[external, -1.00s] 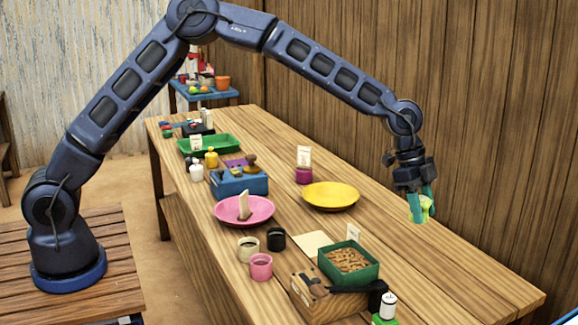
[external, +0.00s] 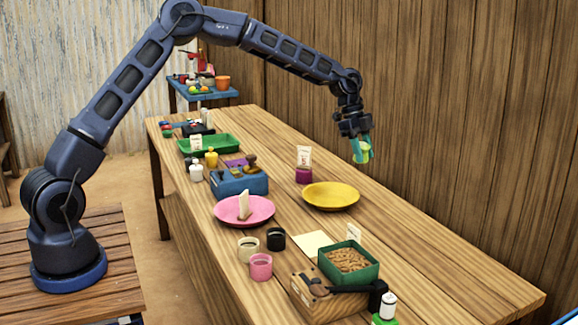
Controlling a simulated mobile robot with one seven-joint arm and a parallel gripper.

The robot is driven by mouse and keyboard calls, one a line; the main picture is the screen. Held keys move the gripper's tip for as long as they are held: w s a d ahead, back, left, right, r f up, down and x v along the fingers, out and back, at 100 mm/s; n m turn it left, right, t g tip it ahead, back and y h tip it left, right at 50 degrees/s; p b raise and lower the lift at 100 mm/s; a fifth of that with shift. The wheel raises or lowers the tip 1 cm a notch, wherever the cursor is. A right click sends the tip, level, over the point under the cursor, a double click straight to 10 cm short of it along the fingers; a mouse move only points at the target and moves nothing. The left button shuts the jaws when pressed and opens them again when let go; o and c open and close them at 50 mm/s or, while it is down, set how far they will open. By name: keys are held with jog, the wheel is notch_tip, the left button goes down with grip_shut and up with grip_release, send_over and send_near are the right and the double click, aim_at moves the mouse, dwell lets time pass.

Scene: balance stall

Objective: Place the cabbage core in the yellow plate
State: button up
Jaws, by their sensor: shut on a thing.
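My gripper (external: 362,151) is shut on a small yellow-green piece, the cabbage core (external: 361,156), and holds it in the air above the far side of the table. The teal fingers hide part of the core. The yellow plate (external: 331,196) lies flat on the table and looks empty. My gripper is above it and to its right in the picture, apart from it.
A pink plate (external: 244,210) with an upright card is left of the yellow plate. A green box (external: 348,264) of brown pieces stands in front. The table's right side is clear.

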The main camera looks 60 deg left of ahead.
send_over(335, 204)
jog(key=f, duration=1.3)
jog(key=a+f, duration=0.1)
jog(key=f, duration=0.5)
jog(key=shift+s+f, duration=0.25)
jog(key=shift+f, duration=0.1)
jog(key=shift+f, duration=0.15)
jog(key=o, duration=1)
jog(key=shift+c, duration=0.2)
